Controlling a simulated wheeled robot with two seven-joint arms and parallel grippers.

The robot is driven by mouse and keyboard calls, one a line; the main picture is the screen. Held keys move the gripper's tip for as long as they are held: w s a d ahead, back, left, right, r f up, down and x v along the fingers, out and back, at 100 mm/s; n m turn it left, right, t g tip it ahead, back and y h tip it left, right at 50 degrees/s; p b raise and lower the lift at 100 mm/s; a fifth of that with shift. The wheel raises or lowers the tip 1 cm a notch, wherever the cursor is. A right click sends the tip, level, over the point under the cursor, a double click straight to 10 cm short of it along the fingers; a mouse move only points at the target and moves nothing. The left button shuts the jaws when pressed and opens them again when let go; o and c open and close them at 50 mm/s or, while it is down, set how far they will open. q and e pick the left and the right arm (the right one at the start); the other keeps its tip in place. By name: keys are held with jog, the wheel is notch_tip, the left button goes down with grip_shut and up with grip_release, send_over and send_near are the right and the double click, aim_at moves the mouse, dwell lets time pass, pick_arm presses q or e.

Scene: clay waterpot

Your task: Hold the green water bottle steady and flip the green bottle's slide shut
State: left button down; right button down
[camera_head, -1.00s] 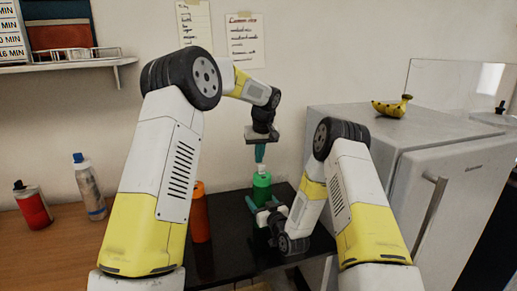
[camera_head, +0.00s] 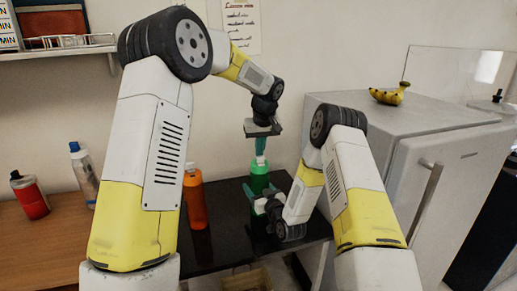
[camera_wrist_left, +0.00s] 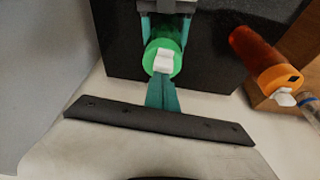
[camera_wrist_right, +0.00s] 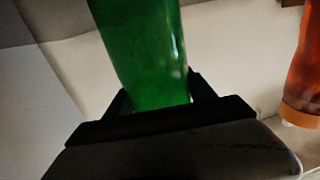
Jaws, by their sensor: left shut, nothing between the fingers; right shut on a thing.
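The green water bottle (camera_head: 259,180) stands upright on the black counter in the head view. Its green cap with a white slide (camera_wrist_left: 164,60) shows in the left wrist view. My left gripper (camera_head: 261,147) points down just above the cap, its teal fingers shut and empty. In the left wrist view the fingertips (camera_wrist_left: 161,82) are at the edge of the cap beside the white slide; I cannot tell if they touch it. My right gripper (camera_head: 265,204) is shut on the bottle's body from the right. The green body (camera_wrist_right: 145,55) fills its wrist view, which hides the fingertips.
An orange bottle (camera_head: 194,200) stands to the left on the black counter (camera_head: 228,230). A white fridge (camera_head: 405,130) with bananas (camera_head: 391,94) on top is at the right.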

pick_arm(q)
jog(key=shift+s+f, duration=0.1)
jog(key=w+a, duration=0.1)
jog(key=w, duration=0.3)
jog(key=a+v, duration=0.1)
jog(key=v, duration=0.9)
jog(key=shift+d, duration=0.45)
pick_arm(e)
jog(key=shift+c, duration=1.2)
grip_release()
